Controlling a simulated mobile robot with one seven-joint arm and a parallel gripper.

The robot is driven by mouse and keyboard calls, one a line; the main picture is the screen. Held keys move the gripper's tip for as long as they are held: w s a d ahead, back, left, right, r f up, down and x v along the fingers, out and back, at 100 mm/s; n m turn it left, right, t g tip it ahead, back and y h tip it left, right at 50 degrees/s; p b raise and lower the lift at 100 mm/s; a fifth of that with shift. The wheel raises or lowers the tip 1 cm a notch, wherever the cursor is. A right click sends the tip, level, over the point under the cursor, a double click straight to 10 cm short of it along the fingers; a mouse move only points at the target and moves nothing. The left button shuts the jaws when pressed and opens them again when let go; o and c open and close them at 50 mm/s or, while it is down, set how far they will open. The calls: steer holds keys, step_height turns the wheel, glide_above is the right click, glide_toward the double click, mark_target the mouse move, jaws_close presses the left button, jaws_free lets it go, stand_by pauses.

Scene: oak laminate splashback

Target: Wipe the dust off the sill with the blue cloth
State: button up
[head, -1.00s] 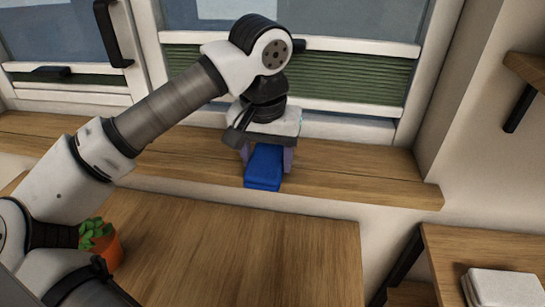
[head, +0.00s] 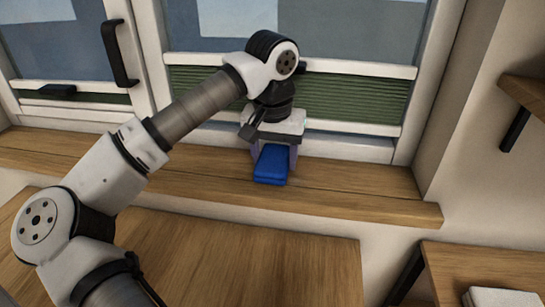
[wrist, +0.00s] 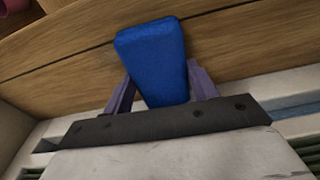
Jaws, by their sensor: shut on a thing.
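The blue cloth (head: 271,165) is a folded pad held between the fingers of my gripper (head: 274,158). It lies low at the wooden sill (head: 355,187), right of the sill's middle in the head view. In the wrist view, the cloth (wrist: 152,50) sticks out past the two purple fingers of my gripper (wrist: 161,92), which flank it. Wood with a dark seam shows behind it. Whether the cloth presses on the sill is hard to tell. No dust stands out on the visible sill; my arm hides part of its left side.
A window with a green louvred panel (head: 345,98) and a black handle (head: 118,52) rises behind the sill. A wooden table (head: 260,255) lies in front. A shelf with a white stack (head: 500,298) is at lower right. A reddish object (wrist: 15,5) shows at the wrist view's corner.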

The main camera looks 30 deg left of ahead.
mark_target(275, 154)
steer(key=shift+w+a+r, duration=0.1)
steer(key=shift+w+r, duration=0.15)
steer(key=shift+w, duration=0.1)
step_height(275, 154, up, 4)
steer(key=p, duration=0.3)
steer(key=shift+r, duration=0.25)
steer(key=shift+r+p, duration=0.7)
steer(key=shift+r, duration=0.1)
steer(key=shift+c, duration=0.9)
steer(key=shift+r+p, duration=1.15)
steer(key=shift+r, duration=0.35)
steer(key=shift+f, duration=0.2)
steer(key=shift+s+r, duration=0.1)
steer(key=shift+s, duration=0.05)
